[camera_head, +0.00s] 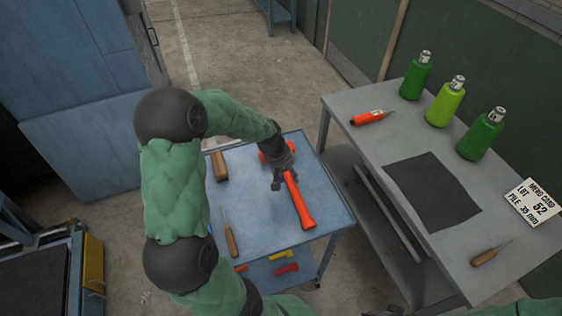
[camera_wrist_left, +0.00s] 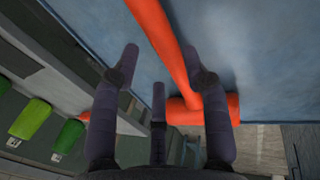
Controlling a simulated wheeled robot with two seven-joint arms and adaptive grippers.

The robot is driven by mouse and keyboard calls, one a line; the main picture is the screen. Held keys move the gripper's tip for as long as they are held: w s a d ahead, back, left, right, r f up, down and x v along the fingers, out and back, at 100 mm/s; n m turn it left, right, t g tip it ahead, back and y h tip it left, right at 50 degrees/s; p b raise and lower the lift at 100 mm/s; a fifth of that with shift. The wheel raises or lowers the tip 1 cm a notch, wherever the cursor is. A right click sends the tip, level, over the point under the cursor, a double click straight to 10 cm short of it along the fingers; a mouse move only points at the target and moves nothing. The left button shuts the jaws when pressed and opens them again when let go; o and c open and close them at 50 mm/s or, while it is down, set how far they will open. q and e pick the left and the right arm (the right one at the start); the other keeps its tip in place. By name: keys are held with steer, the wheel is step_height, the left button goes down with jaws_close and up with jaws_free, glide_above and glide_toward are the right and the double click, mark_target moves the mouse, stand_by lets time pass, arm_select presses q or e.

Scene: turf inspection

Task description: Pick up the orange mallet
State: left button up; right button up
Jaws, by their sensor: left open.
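The orange mallet (camera_head: 299,202) lies on the blue table (camera_head: 330,205), its handle pointing toward the front right. Its head is partly hidden behind my left gripper (camera_head: 281,178). My left gripper is open above the mallet, over the part where handle meets head. My right gripper is not in view.
On the blue table lie a wooden-handled tool (camera_head: 230,240) and a brown block (camera_head: 219,166). Red and yellow pieces (camera_head: 286,269) sit on its lower shelf. The grey bench (camera_head: 385,140) at right holds green bottles (camera_head: 445,102), an orange tool (camera_head: 371,117), a dark mat (camera_head: 432,192) and a card (camera_head: 535,203).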

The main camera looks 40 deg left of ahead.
mark_target(292, 180)
arm_select(q)
steer(key=b+x, duration=0.1)
steer(key=x, duration=0.4)
steer(key=shift+r, duration=0.1)
jaws_close()
steer(key=shift+r, duration=0.1)
